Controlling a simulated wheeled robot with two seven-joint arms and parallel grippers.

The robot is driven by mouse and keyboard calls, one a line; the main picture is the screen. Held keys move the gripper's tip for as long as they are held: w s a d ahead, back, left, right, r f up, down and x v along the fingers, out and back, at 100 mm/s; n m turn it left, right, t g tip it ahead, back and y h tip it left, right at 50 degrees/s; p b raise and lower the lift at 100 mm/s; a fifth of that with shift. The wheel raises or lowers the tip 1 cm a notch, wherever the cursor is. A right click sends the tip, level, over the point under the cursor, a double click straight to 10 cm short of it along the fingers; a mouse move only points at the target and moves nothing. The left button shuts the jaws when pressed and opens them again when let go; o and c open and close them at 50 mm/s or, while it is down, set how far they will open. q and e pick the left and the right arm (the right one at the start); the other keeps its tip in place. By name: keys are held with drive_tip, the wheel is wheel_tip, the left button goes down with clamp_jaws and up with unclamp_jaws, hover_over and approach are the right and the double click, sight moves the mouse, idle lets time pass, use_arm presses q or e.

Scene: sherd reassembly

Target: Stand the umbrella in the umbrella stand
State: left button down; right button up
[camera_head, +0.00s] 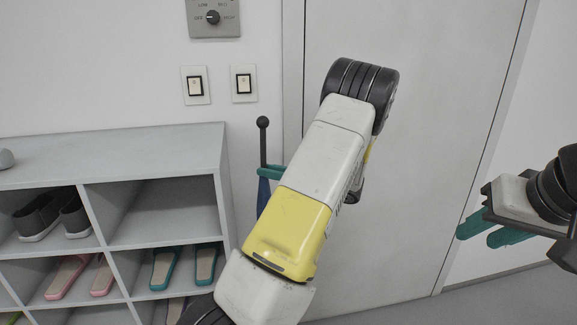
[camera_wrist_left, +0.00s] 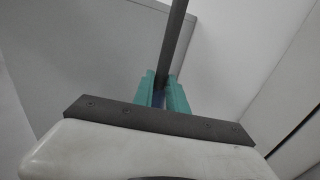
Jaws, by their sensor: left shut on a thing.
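The umbrella (camera_head: 263,150) is upright, with a dark knob on top, a thin dark shaft and part of a blue canopy below. My left gripper (camera_head: 270,173) has its teal fingers shut around it, just beside the right end of the shelf. My left arm hides the lower part of the umbrella. In the left wrist view the dark shaft (camera_wrist_left: 174,45) rises between the teal fingers (camera_wrist_left: 160,92). My right gripper (camera_head: 490,230) is at the right, its two teal fingers apart and empty. I see no umbrella stand in either view.
A grey shoe shelf (camera_head: 150,140) with dark shoes (camera_head: 50,215) and coloured slippers (camera_head: 70,277) stands at the left. A pale door (camera_head: 435,110) is behind my left arm. Light switches (camera_head: 195,86) and a dial panel (camera_head: 213,17) are on the wall. Floor shows at the lower right.

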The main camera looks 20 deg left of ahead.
use_arm(q)
wheel_tip(320, 180, down, 33)
idle(3.0)
drive_tip(key=c, duration=1.3)
unclamp_jaws()
drive_tip(key=shift+o, duration=0.2)
drive_tip(key=d, duration=0.8)
drive_tip(key=shift+s, duration=0.15)
drive_tip(key=shift+a, duration=0.1)
